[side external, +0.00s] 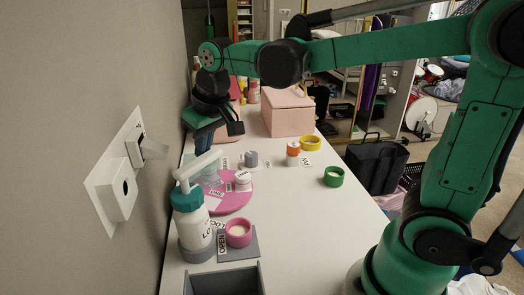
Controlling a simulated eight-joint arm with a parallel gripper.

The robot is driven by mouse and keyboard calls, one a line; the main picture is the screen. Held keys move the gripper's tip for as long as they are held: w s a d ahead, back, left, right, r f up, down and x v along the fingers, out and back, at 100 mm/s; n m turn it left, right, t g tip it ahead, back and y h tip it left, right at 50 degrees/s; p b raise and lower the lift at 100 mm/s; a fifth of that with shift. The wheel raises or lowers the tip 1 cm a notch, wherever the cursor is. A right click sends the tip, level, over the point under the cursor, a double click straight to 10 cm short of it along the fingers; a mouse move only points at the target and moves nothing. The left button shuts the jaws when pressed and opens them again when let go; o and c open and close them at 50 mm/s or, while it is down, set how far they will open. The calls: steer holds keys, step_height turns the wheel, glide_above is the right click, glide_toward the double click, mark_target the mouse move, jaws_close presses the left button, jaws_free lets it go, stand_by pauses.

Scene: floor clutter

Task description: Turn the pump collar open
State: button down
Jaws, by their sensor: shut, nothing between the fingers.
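The pump bottle (193,228) is white and stands upright at the front left of the table, by the wall. Its teal pump collar (188,197) sits around the neck, under a white pump head (198,164) whose spout points right and away from the camera. An OPEN label (222,242) lies beside the bottle, and a partly covered label is near it. My gripper (222,138) is shut and empty. It hangs above the table beyond the pump, pointing down, apart from the collar. The collar's far side is hidden.
A pink ring-shaped cup (238,234) stands right of the bottle on a grey plate. A pink disc (232,202) with a small white jar lies behind. A grey tray (228,283) is in front. A green ring (333,177) and pink box (289,112) stand farther back. The table's right front is clear.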

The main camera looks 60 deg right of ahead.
mark_target(221, 153)
steer(key=shift+s+m, duration=0.25)
steer(key=shift+m, duration=0.15)
steer(key=shift+s+d+m+h, duration=0.1)
steer(key=shift+s+m+h, duration=0.55)
steer(key=shift+m, duration=0.55)
steer(key=s+m, duration=0.1)
steer(key=m, duration=0.1)
steer(key=s+m+h, duration=0.1)
steer(key=m, duration=0.1)
steer(key=shift+s+a+g, duration=0.2)
steer(key=shift+s+g, duration=0.1)
steer(key=shift+g, duration=0.1)
steer(key=shift+s+a, duration=0.15)
steer(key=shift+s, duration=0.25)
